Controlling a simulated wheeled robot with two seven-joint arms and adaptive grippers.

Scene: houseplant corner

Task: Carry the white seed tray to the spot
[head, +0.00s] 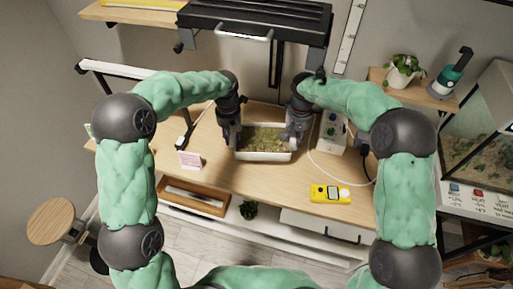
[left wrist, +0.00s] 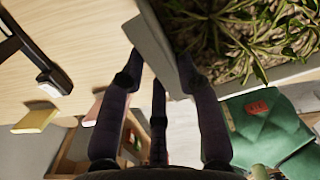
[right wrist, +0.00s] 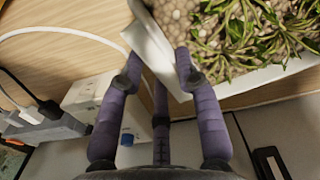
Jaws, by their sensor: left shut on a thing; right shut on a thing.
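The white seed tray (head: 264,156) holds green seedlings on pale pebbles and is on or just above the wooden desk; I cannot tell which. My left gripper (head: 236,141) is shut on its left end wall. In the left wrist view, the fingers sit on both sides of the tray's wall (left wrist: 153,44). My right gripper (head: 293,141) is shut on the right end wall. In the right wrist view, its fingers straddle the white wall (right wrist: 158,48). The tray looks level in the head view. I cannot make out a marked spot.
Desk in front of the tray is clear.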

